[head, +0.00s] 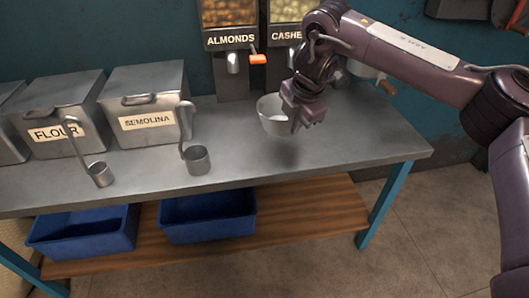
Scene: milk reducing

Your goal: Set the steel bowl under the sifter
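The steel bowl (272,118) is upright and appears to hang a little above the grey table, with a soft shadow below it. My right gripper (298,122) is at the bowl's right rim and looks shut on it; the fingertips are partly hidden against the bowl. Behind my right arm, a metal piece with a wooden handle (388,87) shows near the back of the table. It may be the sifter, but my arm hides most of it. My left gripper is not in view.
FLOUR (60,133) and SEMOLINA (150,122) bins stand at the left, with two ladles (99,174) (197,160) before them. ALMONDS (231,40) and cashew dispensers stand behind. The table's right part (370,135) is clear. Blue tubs (207,217) sit on the lower shelf.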

